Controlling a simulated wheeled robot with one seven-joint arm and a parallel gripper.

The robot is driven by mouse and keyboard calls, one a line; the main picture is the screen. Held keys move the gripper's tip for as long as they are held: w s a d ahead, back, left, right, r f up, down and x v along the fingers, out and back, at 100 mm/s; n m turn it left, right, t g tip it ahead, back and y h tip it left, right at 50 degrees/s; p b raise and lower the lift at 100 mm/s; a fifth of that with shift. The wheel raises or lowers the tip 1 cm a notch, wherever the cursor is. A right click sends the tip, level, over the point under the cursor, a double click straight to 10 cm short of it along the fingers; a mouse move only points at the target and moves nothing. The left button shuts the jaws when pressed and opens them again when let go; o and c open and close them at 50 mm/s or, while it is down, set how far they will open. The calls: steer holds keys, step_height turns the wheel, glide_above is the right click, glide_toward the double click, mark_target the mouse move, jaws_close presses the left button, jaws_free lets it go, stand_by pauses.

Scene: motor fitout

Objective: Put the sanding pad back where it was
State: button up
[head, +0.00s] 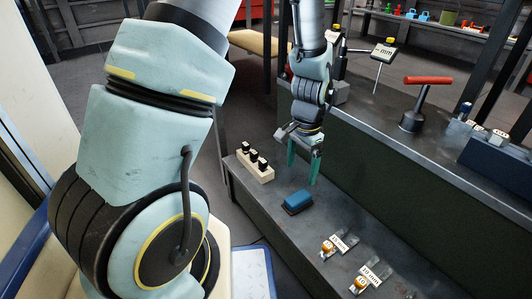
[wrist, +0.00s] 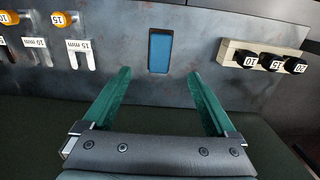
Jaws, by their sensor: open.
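The sanding pad, seemingly the blue block with a dark edge (head: 298,201), lies flat on the grey lower shelf (head: 262,208). In the wrist view the blue pad (wrist: 160,51) sits ahead of the fingertips, centred between them. My gripper (head: 304,166) hangs above and behind the pad with its green fingers pointing down. In the wrist view its fingers (wrist: 160,72) are spread wide with nothing between them. The gripper is apart from the pad.
A cream block with several black-capped pieces (head: 256,166) stands left of the pad. Orange-marked pieces with size labels (head: 338,243) lie to its right. A raised dark bench (head: 390,140) behind carries a red-handled tool (head: 415,110). Bare shelf surrounds the pad.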

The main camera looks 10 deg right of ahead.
steer(key=a+r+n, duration=0.5)
steer(key=a+r, duration=0.1)
steer(key=a, duration=0.5)
steer(key=a+r+n+t, duration=0.1)
steer(key=a+r+n, duration=0.5)
steer(key=a, duration=0.6)
steer(key=shift+s+r+t, duration=0.3)
steer(key=shift+r, duration=0.35)
steer(key=shift+r, duration=0.1)
steer(key=shift+o, duration=0.6)
step_height(320, 180, up, 43)
steer(key=p, duration=4.3)
steer(key=shift+f, duration=0.2)
